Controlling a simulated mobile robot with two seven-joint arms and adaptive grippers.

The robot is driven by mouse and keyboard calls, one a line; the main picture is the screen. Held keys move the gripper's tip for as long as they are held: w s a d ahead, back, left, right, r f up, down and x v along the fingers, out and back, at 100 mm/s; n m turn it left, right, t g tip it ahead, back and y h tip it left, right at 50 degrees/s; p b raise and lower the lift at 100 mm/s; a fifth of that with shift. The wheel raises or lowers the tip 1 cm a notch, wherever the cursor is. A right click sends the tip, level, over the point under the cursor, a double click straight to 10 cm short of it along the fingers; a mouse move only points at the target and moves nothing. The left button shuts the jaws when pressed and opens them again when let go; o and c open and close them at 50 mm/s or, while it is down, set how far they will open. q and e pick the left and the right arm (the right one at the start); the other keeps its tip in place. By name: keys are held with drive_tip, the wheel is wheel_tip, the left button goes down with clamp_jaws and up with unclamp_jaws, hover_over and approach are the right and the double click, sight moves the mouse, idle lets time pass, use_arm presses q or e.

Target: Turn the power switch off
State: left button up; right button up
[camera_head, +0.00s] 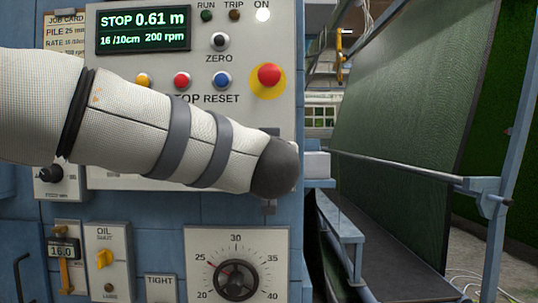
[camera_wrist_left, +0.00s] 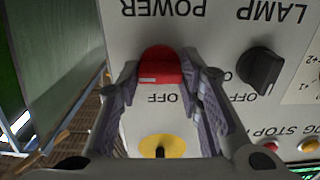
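The power switch has a red handle (camera_wrist_left: 161,66), seen upside down in the left wrist view between the words POWER and OFF. My left gripper (camera_wrist_left: 160,78) has one finger on each side of the handle, closed up against it. The handle's exact position is hard to tell. In the head view my left arm crosses the control panel (camera_head: 225,120) from the left and its end hides the switch and the gripper's fingers. The white lamp (camera_head: 263,14) under ON is lit. My right gripper is not in view.
A red mushroom button (camera_head: 269,74) on a yellow disc is just above my arm's end. A black lamp knob (camera_wrist_left: 260,69) is beside the switch. Coloured buttons (camera_head: 182,80) and a dial (camera_head: 236,279) are close. Green turf (camera_head: 400,95) on a blue frame stands right.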

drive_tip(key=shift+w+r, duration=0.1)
use_arm(q)
drive_tip(key=shift+n+p, duration=0.95)
drive_tip(key=shift+n, duration=7.85)
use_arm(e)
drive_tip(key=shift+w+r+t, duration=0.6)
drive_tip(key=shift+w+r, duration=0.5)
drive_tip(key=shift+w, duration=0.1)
use_arm(q)
drive_tip(key=shift+n, duration=0.3)
drive_tip(key=o, duration=1.2)
drive_tip(key=shift+c, duration=0.2)
